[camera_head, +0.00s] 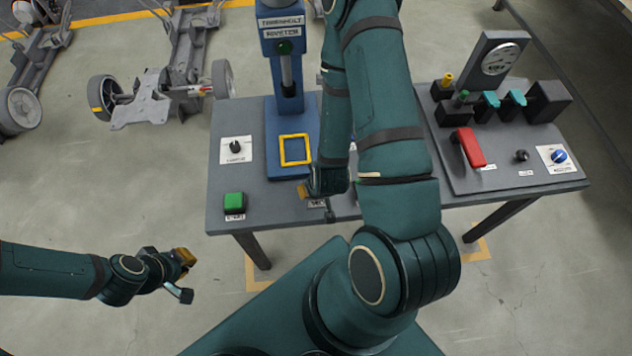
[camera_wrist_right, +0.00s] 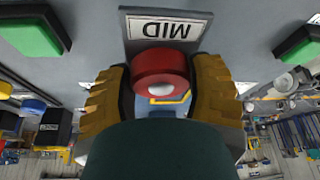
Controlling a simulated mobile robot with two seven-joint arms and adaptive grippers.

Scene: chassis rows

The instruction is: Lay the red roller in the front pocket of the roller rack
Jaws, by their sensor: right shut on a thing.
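The red roller (camera_wrist_right: 157,64) shows in the right wrist view between the yellow finger pads of my right gripper (camera_wrist_right: 160,88), which is shut on it. A plate marked MID (camera_wrist_right: 158,27), upside down in that view, is just beyond the roller; I cannot tell whether they touch. In the head view my right gripper (camera_head: 320,190) is over the front middle of the bench, and the roller is hidden there. The roller rack is mostly hidden by my right arm, and its front pocket cannot be made out. My left gripper (camera_head: 183,275) is open and empty, left of the bench.
The grey bench (camera_head: 270,205) carries a blue riveter (camera_head: 285,60) with a yellow frame (camera_head: 295,149), a green button (camera_head: 234,202), a red lever (camera_head: 468,148) and a gauge panel (camera_head: 500,57). Wheeled chassis (camera_head: 150,98) stand at the back left. The floor around my left gripper is clear.

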